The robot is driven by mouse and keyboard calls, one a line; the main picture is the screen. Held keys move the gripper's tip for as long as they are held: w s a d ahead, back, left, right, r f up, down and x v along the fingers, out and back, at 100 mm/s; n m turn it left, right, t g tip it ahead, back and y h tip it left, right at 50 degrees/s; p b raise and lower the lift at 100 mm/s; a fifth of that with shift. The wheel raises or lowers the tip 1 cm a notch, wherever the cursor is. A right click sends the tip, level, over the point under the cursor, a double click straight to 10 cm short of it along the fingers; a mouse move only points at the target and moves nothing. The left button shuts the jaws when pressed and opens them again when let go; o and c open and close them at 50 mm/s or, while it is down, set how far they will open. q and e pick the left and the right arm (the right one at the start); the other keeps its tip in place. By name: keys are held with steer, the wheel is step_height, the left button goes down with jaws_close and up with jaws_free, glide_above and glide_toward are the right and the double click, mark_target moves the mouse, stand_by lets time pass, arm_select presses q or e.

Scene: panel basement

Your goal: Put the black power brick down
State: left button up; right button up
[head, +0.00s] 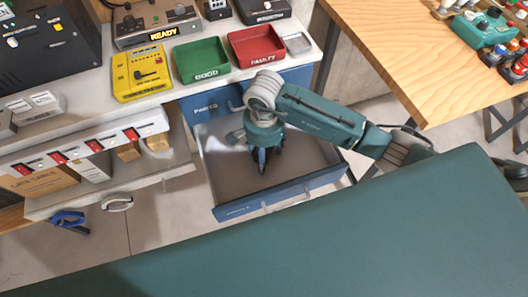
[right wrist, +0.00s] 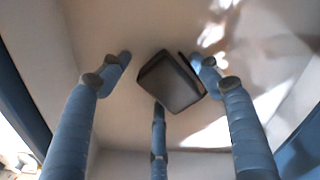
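The black power brick (right wrist: 170,82) shows in the right wrist view, between the fingertips of my right gripper (right wrist: 160,72), over the pale bottom of the drawer. My right gripper's three fingers are spread. There is a clear gap between the left finger and the brick; the right finger and lower finger are close to it, and I cannot tell whether they touch it. In the head view my right gripper (head: 262,158) points down inside the open blue drawer (head: 240,209). The brick is hidden there by the gripper. My left gripper is not in view.
The drawer walls surround my right gripper. Above stand a green bin (head: 202,61), a red bin (head: 256,45) and a yellow device (head: 141,72) on the white bench. A wooden table (head: 400,45) is at the upper right. A large green surface (head: 330,240) fills the foreground.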

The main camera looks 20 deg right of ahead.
steer(key=shift+r, duration=0.5)
step_height(320, 180, up, 11)
steer(key=b, duration=0.1)
steer(key=shift+r+b, duration=0.15)
steer(key=shift+b, duration=0.2)
